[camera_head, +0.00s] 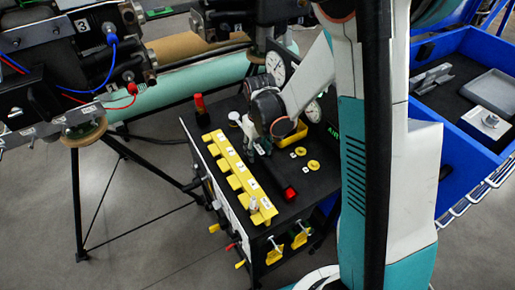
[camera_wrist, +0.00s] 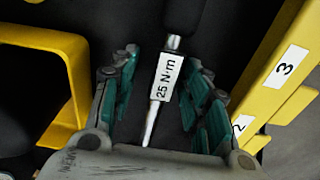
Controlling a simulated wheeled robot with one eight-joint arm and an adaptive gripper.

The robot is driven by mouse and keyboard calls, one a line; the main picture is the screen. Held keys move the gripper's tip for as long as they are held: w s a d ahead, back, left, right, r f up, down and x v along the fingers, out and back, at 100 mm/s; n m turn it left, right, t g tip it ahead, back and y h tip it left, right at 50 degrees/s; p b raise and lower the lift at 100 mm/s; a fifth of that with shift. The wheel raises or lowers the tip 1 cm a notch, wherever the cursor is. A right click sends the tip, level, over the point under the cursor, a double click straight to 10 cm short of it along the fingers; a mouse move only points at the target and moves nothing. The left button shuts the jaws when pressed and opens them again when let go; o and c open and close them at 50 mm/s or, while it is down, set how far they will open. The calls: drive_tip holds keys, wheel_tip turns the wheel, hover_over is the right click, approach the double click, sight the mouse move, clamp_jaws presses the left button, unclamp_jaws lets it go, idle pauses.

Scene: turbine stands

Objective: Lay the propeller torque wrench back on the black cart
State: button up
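The propeller torque wrench (camera_wrist: 167,78), with a white "25 N·m" label and a thin silver shank, lies between my fingers in the wrist view. My gripper (camera_wrist: 163,105) is open, with a dark gap between the wrench and the green pads on each side. In the head view my gripper (camera_head: 262,148) is low over the black cart (camera_head: 262,178), just right of the yellow rack.
A numbered yellow rack (camera_head: 240,178) runs along the cart's left side. A yellow bin (camera_head: 293,131) is close right of my gripper, with yellow discs (camera_head: 313,165) in front. Dial gauges (camera_head: 275,68) stand at the cart's back. A blue cart (camera_head: 455,160) is at right.

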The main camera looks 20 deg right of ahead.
sight(258, 147)
drive_tip(key=shift+o, duration=0.7)
drive_tip(key=shift+s+r+p, duration=0.1)
drive_tip(key=shift+r+p, duration=2.25)
drive_tip(key=shift+r, duration=1.2)
